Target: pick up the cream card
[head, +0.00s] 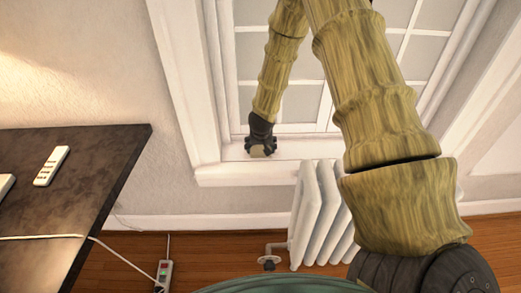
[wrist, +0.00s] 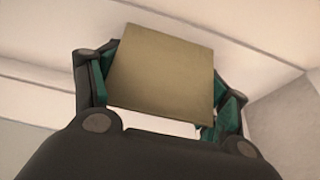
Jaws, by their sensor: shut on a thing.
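The cream card (wrist: 161,68) shows as a flat, shaded tan square in the wrist view. My gripper (wrist: 165,92) is shut on it, with a dark finger and green pad at its left and right sides. The card covers much of the space between the fingers. In the head view my gripper (head: 261,148) is at the white window sill, and a small tan patch of the card (head: 257,152) shows at its tip. I cannot tell whether the card touches the sill.
The window sill (head: 290,172) runs below the panes. A white radiator (head: 318,212) stands just right of and below my gripper. Another strip (head: 164,274) lies on the wooden floor.

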